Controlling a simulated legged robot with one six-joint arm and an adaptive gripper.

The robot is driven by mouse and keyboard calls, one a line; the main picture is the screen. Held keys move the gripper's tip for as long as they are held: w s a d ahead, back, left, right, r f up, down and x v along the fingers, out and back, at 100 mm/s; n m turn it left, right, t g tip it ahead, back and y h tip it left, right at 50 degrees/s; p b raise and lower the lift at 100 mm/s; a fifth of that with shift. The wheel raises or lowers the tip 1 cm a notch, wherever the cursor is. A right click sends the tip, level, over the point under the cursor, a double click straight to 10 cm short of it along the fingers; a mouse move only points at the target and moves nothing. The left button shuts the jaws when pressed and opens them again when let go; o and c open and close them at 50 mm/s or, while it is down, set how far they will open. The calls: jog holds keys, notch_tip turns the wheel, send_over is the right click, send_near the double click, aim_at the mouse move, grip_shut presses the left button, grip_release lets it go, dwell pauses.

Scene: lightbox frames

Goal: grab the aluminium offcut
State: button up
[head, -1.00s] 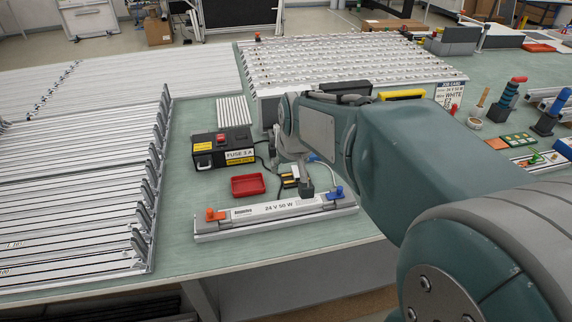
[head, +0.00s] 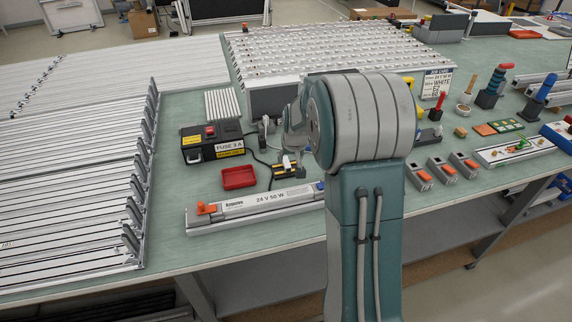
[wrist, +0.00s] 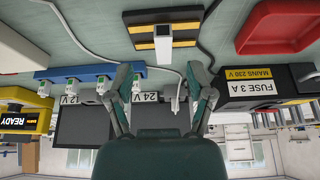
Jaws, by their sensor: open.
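My gripper (wrist: 160,69) is open, its two fingers spread with nothing between them in the wrist view, which is upside down. Beyond the fingertips, a small pale metallic block (wrist: 162,42) with a dark end stands on a black-and-yellow striped pad (wrist: 196,28). This block may be the aluminium offcut; I cannot tell for sure. In the head view the block (head: 287,161) and pad (head: 281,172) show beside my arm, right of the red tray. My arm hides most of the gripper there.
The fuse box (head: 212,142) and red tray (head: 238,178) lie left of the pad. A long 24 V 50 W lamp unit (head: 256,202) lies in front. A blue strip (wrist: 85,72) with several plugs shows in the wrist view. Cables cross the bench.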

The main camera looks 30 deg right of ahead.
aim_at(288, 165)
jog(key=x, duration=0.5)
jog(key=shift+w+a+f, duration=0.15)
grip_shut()
